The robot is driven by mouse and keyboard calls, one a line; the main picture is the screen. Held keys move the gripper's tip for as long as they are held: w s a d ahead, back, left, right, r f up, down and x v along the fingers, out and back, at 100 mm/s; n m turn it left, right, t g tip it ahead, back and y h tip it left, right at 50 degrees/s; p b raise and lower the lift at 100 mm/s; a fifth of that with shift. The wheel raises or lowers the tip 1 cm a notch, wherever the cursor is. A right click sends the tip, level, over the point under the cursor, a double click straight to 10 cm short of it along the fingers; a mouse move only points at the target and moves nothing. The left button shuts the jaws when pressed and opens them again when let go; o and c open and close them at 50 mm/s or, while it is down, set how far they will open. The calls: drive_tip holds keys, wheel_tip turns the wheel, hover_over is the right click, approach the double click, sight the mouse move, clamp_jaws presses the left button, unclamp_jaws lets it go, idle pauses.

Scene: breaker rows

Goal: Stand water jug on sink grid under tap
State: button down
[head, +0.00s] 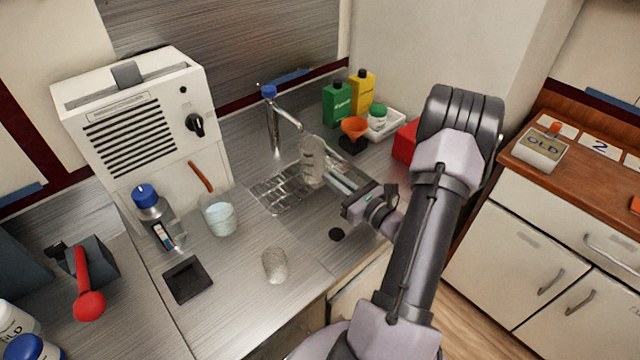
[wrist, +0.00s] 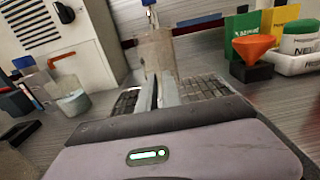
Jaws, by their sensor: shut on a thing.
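The water jug (head: 313,160) is a clear, faintly patterned vessel, and it looks upright. My gripper (head: 331,172) is shut on it from the right in the head view. The jug also shows in the wrist view (wrist: 156,48), in front of the fingers (wrist: 160,92), which hide its lower part. The sink grid (head: 272,192) lies below and to the left of the jug. I cannot tell whether the jug's base touches it. The tap (head: 273,125), steel with a blue top, stands behind the grid, its spout reaching right towards the jug's top.
A beaker of pale liquid (head: 219,216) with a brown stick and a clear tumbler (head: 275,265) stand on the counter. A blue-capped bottle (head: 155,215) is further left. A white tray (head: 384,124), an orange funnel (head: 354,128) and green and yellow bottles stand behind right.

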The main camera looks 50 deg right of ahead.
sight(321, 181)
drive_tip(key=w, duration=0.4)
drive_tip(key=shift+w+d+b, duration=0.25)
drive_tip(key=shift+w+b, duration=0.05)
wheel_tip(321, 181, down, 4)
drive_tip(key=shift+r+b, duration=0.1)
drive_tip(key=shift+b, duration=1.05)
drive_tip(key=shift+r, duration=0.2)
drive_tip(key=c, duration=1.9)
unclamp_jaws()
drive_tip(key=shift+f, duration=0.2)
drive_tip(key=shift+c, duration=0.2)
drive_tip(key=o, duration=0.4)
drive_tip(key=shift+r, duration=0.15)
